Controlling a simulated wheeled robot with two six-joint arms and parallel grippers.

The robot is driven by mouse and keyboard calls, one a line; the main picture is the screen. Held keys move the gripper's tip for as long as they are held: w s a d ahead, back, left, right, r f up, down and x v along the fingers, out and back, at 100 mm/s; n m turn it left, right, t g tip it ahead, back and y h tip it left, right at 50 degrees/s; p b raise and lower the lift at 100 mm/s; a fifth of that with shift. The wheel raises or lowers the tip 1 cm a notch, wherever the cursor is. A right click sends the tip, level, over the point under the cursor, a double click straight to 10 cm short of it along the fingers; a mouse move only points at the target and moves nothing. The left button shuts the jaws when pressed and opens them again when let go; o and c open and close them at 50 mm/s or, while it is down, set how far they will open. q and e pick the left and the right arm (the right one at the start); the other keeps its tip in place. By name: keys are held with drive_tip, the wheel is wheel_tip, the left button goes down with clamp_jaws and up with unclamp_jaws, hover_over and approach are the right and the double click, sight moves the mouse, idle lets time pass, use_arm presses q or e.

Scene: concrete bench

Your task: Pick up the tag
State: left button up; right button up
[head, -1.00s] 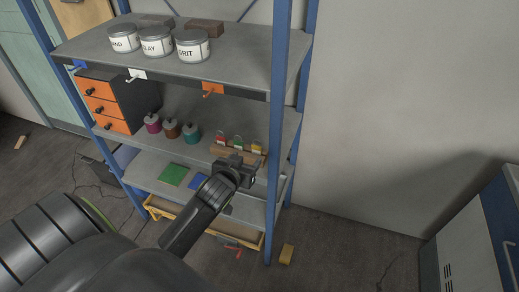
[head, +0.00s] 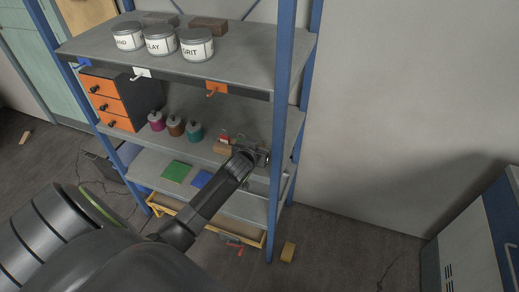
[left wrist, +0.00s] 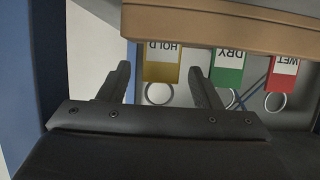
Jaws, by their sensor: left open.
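Three tags with metal rings sit at a wooden holder (head: 221,148) on the middle shelf. In the left wrist view they appear upside down: a yellow HOLD tag (left wrist: 162,67), a green DRY tag (left wrist: 228,70) and a red WET tag (left wrist: 282,76), below the holder's wooden edge (left wrist: 220,28). My left gripper (left wrist: 158,80) is open, its two fingers on either side of the yellow tag in that view; I see no contact. In the head view my left gripper (head: 260,157) is at the holder's right end and hides the yellow tag. The red tag (head: 224,138) still shows there. My right gripper is not in view.
A blue shelf post (head: 281,120) stands just right of my left gripper. Lidded jars (head: 194,131) and an orange drawer unit (head: 110,100) stand left on the same shelf. Labelled tins (head: 196,45) are on the shelf above. A yellow block (head: 288,252) lies on the floor.

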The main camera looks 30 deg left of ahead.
use_arm(q)
drive_tip(key=shift+x, duration=1.2)
drive_tip(key=c, duration=1)
drive_tip(key=shift+c, duration=0.2)
